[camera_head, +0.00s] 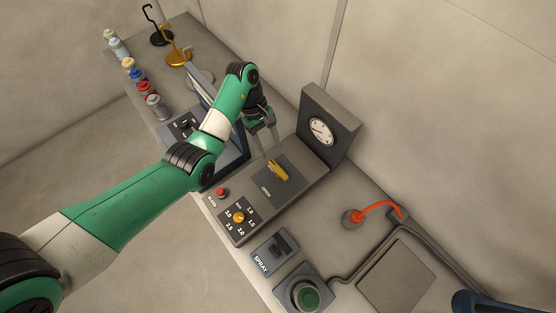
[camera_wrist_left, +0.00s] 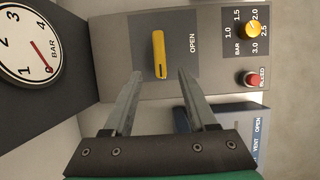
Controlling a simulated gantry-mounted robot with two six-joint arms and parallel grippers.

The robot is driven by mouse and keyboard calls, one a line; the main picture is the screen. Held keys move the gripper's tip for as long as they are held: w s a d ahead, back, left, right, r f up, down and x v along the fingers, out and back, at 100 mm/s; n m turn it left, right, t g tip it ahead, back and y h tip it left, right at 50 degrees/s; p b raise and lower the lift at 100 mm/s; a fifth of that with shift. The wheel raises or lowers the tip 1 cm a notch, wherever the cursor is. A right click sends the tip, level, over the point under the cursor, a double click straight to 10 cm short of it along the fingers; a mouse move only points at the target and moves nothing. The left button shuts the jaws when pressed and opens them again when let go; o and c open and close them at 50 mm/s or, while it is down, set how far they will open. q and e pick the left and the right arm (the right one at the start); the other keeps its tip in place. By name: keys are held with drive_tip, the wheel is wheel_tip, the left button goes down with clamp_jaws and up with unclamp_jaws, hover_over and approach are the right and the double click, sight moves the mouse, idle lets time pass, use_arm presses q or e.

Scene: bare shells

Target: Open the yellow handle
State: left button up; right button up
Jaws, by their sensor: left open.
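The yellow handle (camera_head: 277,170) sits on a dark plate marked OPEN on the grey control box. In the left wrist view the yellow handle (camera_wrist_left: 159,54) lies ahead of the fingertips, nearly in line with the gap between them. My left gripper (camera_head: 265,143) is open and empty, behind and to the left of the handle in the head view. Its two fingers also show in the left wrist view (camera_wrist_left: 161,75), apart from the handle. My right gripper is not clearly visible; only a dark blue shape shows at the lower right corner.
A pressure gauge (camera_head: 320,131) stands on a block behind the handle. A yellow knob (camera_head: 238,216) and a red BLEED button (camera_head: 220,191) sit in front. Several spray cans stand far left.

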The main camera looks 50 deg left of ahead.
sight(278, 169)
use_arm(q)
drive_tip(key=b+x, duration=0.4)
drive_tip(key=x, duration=0.3)
drive_tip(key=shift+x, duration=0.85)
drive_tip(key=shift+d+f, duration=0.2)
drive_tip(key=shift+f, duration=0.1)
clamp_jaws()
